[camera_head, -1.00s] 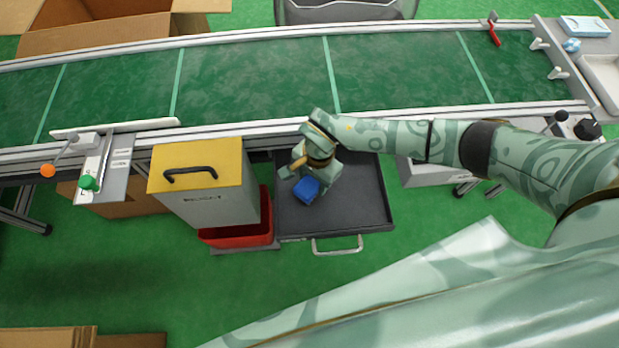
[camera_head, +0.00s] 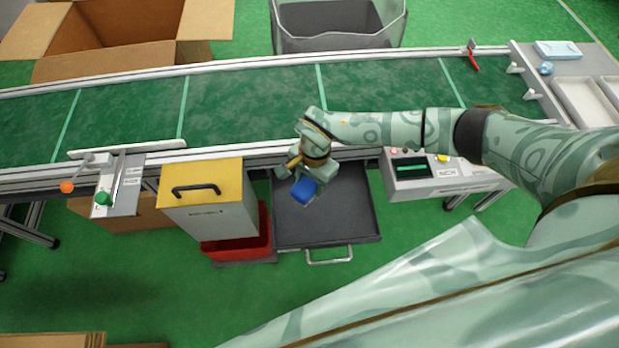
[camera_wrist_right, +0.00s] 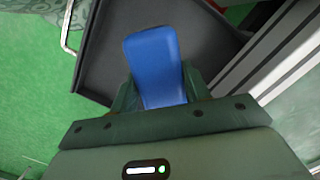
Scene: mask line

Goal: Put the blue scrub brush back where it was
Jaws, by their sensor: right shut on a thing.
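The blue scrub brush (camera_head: 304,190) is in my right gripper (camera_head: 303,180), over the dark grey drawer tray (camera_head: 340,225) that stands out from under the conveyor. In the right wrist view the brush (camera_wrist_right: 154,62) shows as a plain blue block between the two fingers (camera_wrist_right: 160,95), which are shut on it. The tray (camera_wrist_right: 100,50) lies beneath it. Whether the brush touches the tray floor I cannot tell. The tray holds nothing else that I can see. My left gripper is not in view.
A yellow-lidded grey bin (camera_head: 210,205) with a red box (camera_head: 240,245) below it stands left of the tray. A grey control box (camera_head: 435,178) is right of it. The green conveyor (camera_head: 250,100) runs behind. The tray's front handle (camera_head: 329,257) faces open green floor.

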